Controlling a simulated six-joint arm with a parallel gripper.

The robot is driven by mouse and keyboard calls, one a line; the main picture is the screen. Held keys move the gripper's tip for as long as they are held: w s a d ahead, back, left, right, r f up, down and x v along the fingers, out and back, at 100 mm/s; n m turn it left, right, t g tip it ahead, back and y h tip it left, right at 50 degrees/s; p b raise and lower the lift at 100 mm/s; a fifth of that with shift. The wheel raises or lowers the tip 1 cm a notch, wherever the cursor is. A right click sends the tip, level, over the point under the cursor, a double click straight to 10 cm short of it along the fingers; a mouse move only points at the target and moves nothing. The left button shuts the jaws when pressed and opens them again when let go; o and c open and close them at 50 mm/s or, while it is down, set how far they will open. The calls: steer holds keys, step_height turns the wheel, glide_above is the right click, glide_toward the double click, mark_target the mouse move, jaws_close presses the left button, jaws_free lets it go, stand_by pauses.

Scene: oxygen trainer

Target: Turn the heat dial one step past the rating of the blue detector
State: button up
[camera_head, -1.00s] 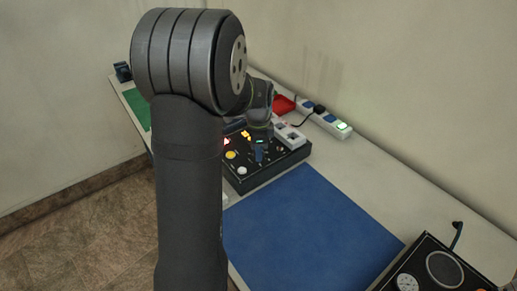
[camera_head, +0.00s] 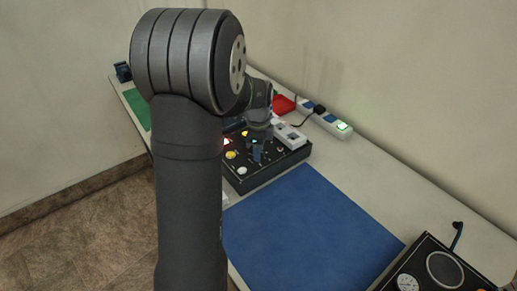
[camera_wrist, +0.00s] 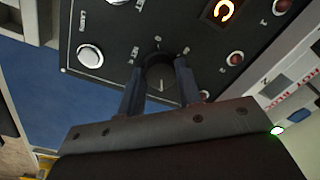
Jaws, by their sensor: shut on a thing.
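A black control panel (camera_head: 262,178) stands on the table beyond the blue mat. In the wrist view, my gripper (camera_wrist: 159,80) is shut on a round dark dial (camera_wrist: 160,72), with one finger on each side. A pale mark shows on the dial's face. Its name is not readable, so I cannot tell surely that it is the heat dial. In the head view, my gripper (camera_head: 256,151) is small above the panel. I cannot make out a blue detector.
A white lamps button (camera_wrist: 90,56) and several small red lamps (camera_wrist: 235,58) surround the dial. The blue mat (camera_head: 305,225) is bare. A power strip (camera_head: 328,120) lies behind the panel; another black device (camera_head: 430,268) stands at front right.

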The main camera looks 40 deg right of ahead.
steer(key=o, duration=1)
steer(key=r, duration=1.7)
steer(key=shift+s+a+r, duration=0.25)
steer(key=shift+a, duration=0.05)
steer(key=shift+f, duration=0.1)
steer(key=f, duration=1.7)
steer(key=shift+w+d+f, duration=0.15)
steer(key=shift+w+d, duration=0.1)
steer(key=shift+d, duration=0.05)
